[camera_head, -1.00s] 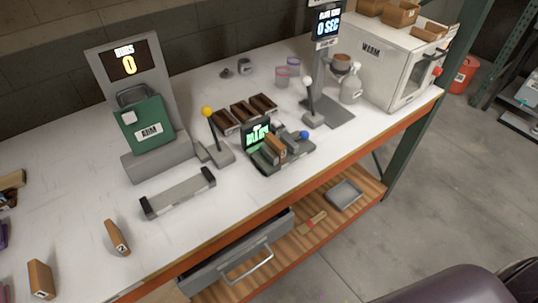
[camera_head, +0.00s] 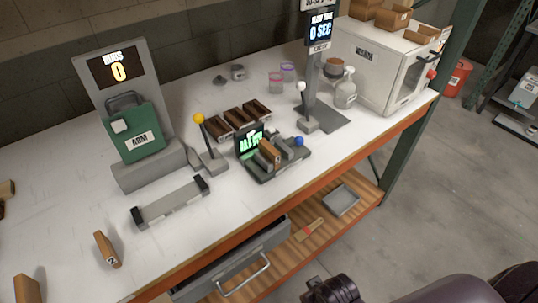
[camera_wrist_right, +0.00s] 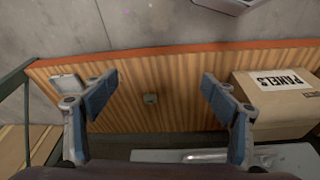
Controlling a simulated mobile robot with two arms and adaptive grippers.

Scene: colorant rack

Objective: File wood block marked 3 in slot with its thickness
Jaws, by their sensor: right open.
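A wood block marked 2 (camera_head: 107,249) stands on the white table at the front left. Another wood block (camera_head: 27,289) is cut off at the lower left corner, and no number on it is readable. A grey slotted holder (camera_head: 262,174) with a green-lit screen holds a wood block (camera_head: 269,153) standing on edge; no number on it is readable. I cannot tell which block is marked 3. My right gripper (camera_wrist_right: 158,95) is open and empty in the right wrist view, above the wooden lower shelf. My left gripper is not in view.
A grey bar with black ends (camera_head: 170,203), a yellow-knobbed lever (camera_head: 208,145) and three brown bins (camera_head: 238,117) are on the table. An open drawer (camera_head: 240,265) juts out below its edge. The shelf (camera_wrist_right: 180,70) carries a PANELS box (camera_wrist_right: 272,100) and a small tray (camera_wrist_right: 70,84).

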